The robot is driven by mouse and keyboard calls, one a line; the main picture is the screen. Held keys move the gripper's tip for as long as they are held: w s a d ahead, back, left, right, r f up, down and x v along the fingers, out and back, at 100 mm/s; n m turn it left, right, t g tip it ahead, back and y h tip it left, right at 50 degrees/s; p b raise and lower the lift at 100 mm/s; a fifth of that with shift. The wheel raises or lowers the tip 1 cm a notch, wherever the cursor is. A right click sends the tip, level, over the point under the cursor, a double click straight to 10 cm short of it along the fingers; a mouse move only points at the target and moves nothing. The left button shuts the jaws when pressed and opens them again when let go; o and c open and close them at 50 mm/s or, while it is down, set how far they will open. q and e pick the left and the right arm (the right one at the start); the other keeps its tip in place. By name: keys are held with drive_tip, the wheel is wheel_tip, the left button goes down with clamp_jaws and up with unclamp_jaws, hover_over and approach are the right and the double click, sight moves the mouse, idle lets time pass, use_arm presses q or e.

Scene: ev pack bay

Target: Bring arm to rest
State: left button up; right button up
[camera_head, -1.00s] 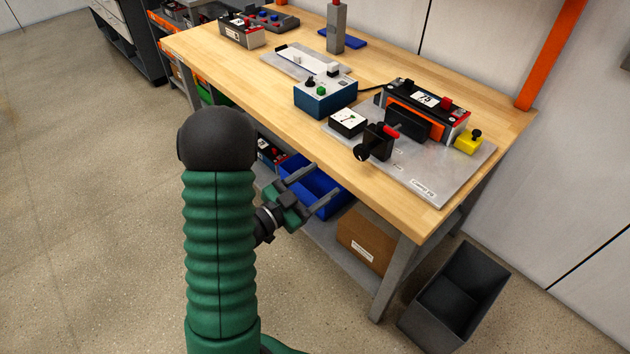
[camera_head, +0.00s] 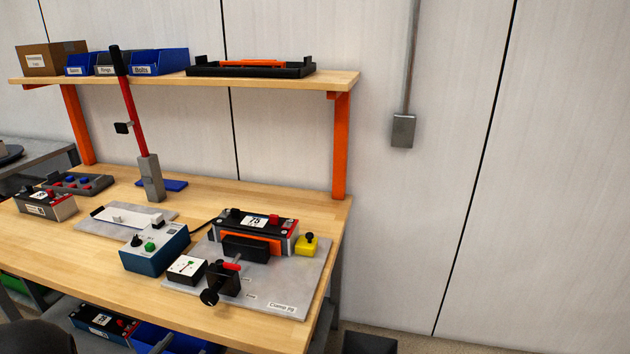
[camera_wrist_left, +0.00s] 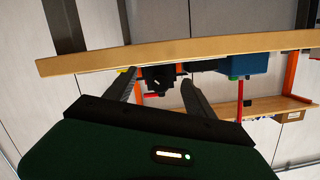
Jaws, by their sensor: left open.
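In the left wrist view my left gripper (camera_wrist_left: 158,78) is open, its two dark fingers spread with nothing held between them. That view is upside down, with the workbench edge (camera_wrist_left: 200,47) and the dark clamp on it beyond the fingers. In the head view only the dark rounded joint of my left arm shows at the bottom left corner; most of the arm is out of frame. My right gripper is in neither view.
The workbench (camera_head: 240,330) carries a clamp jig plate (camera_head: 310,275) with a battery module (camera_head: 255,228), a blue control box (camera_head: 155,250) and a red-handled lever press (camera_head: 150,178). A blue bin (camera_head: 180,340) sits below. A shelf (camera_head: 340,80) is above; a dark bin (camera_head: 370,343) stands on the floor.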

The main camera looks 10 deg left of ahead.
use_arm(q)
drive_tip(key=w+d+f+n+g+y, duration=0.1)
drive_tip(key=w+d+f+g+y, duration=0.1)
drive_tip(key=d+f+g, duration=0.15)
drive_tip(key=s+d+f+n+g+h+p, duration=0.1)
drive_tip(key=s+d+f+n+g, duration=0.15)
drive_tip(key=s+d+g, duration=0.95)
wheel_tip(320, 180, up, 17)
drive_tip(key=d+t+p, duration=0.2)
drive_tip(key=p, duration=1.4)
drive_tip(key=shift+s+f+n, duration=0.2)
drive_tip(key=shift+s+n, duration=0.15)
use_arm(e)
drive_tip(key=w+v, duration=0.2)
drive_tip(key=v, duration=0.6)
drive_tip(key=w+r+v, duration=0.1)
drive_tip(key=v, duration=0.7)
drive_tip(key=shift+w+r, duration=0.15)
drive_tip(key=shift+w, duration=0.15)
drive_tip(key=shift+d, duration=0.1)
